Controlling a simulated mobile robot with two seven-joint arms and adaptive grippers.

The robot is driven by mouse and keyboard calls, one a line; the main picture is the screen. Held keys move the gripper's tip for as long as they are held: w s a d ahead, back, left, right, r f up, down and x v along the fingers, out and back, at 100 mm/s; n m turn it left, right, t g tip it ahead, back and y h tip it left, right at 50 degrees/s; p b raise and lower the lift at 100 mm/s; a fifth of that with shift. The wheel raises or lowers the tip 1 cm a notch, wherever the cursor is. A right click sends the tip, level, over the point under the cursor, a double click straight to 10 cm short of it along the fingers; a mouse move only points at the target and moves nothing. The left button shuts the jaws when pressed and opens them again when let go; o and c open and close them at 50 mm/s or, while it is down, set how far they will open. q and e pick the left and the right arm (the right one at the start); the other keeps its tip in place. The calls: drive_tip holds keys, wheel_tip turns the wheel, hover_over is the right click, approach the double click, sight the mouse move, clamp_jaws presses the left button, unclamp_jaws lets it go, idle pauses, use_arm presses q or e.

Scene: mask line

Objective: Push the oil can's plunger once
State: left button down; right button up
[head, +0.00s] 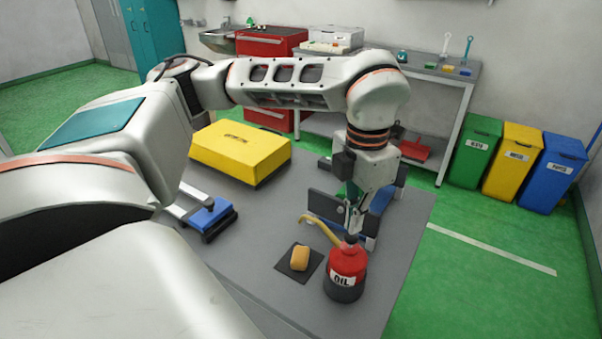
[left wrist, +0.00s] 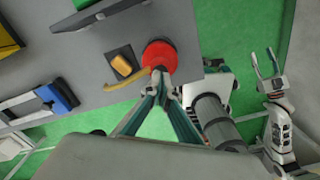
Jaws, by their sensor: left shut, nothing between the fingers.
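The oil can (head: 345,278) stands upright near the front right of the grey table, red with a dark base, an "OIL" label and a curved yellow spout (head: 318,229) pointing left. My left gripper (head: 351,236) points down over the can's top, shut and empty. In the left wrist view the left gripper's fingertips (left wrist: 160,78) come together at the edge of the red can (left wrist: 160,55). The plunger is hidden by the fingers, and I cannot tell whether they touch it. My right gripper (left wrist: 265,65) is open and empty, beyond the table's edge.
An orange block (head: 300,258) sits on a dark pad left of the can. A blue-and-grey device (head: 211,216) and a yellow box (head: 240,152) are further left. A dark plate with blue parts (head: 325,208) stands behind the can. The table's right edge is close to the can.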

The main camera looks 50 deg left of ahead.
idle(0.3)
use_arm(q)
wheel_tip(320, 180, up, 4)
drive_tip(key=p, duration=0.3)
wheel_tip(320, 180, up, 2)
drive_tip(key=shift+r+p, duration=0.1)
drive_tip(key=shift+p, duration=0.6)
